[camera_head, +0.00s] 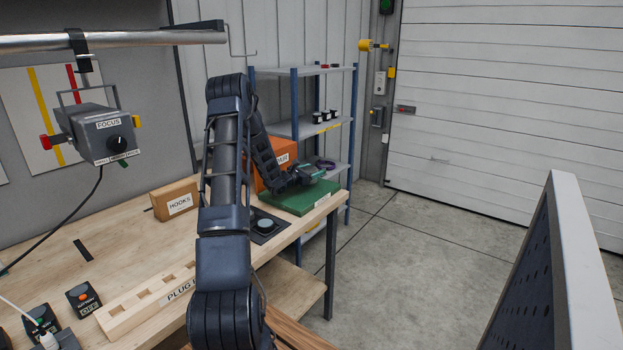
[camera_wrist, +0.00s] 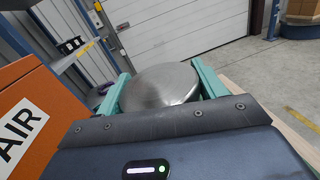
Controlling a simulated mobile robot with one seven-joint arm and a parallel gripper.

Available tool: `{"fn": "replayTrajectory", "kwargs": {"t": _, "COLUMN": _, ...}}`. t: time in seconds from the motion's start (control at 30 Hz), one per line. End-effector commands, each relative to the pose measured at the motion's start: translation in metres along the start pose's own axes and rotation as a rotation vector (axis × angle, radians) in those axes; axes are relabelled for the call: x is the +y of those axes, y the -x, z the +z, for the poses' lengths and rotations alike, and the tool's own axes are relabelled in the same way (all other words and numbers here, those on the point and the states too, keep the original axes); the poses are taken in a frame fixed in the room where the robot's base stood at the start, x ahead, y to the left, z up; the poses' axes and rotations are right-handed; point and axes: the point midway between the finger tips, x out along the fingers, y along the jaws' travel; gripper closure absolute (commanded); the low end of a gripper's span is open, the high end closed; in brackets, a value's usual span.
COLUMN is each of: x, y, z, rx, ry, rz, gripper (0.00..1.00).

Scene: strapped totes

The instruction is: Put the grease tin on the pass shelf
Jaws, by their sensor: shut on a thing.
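My gripper (camera_head: 312,172) is at the far end of the bench, low over the green board (camera_head: 290,200). In the wrist view its green fingers (camera_wrist: 160,84) are shut on a round metal tin, the grease tin (camera_wrist: 160,88), whose smooth grey top shows between them. In the head view the tin is too small to make out clearly. A blue-posted shelf rack (camera_head: 293,128) stands behind the bench end; I cannot read its labels, so I cannot tell which level is the pass shelf.
An orange box (camera_head: 277,165) stands close beside my gripper, and also shows at left in the wrist view (camera_wrist: 40,115). A HOOKS box (camera_head: 175,200) and a PLUG block (camera_head: 150,300) are on the bench. Small dark items (camera_head: 325,116) sit on the rack's middle shelf.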

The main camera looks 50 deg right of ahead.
Motion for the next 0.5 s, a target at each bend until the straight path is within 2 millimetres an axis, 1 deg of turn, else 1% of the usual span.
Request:
{"fn": "replayTrajectory", "kwargs": {"t": 0.03, "x": -0.002, "y": -0.001, "z": -0.008, "rx": 0.001, "ry": 0.003, "rz": -0.001, "gripper": 0.67}}
{"fn": "replayTrajectory", "kwargs": {"t": 0.2, "x": -0.003, "y": 0.0, "z": -0.029, "rx": 0.001, "ry": 0.001, "rz": 0.0, "gripper": 0.67}}
{"fn": "replayTrajectory", "kwargs": {"t": 0.5, "x": -0.003, "y": 0.0, "z": -0.03, "rx": -0.001, "ry": 0.0, "rz": 0.001, "gripper": 0.67}}
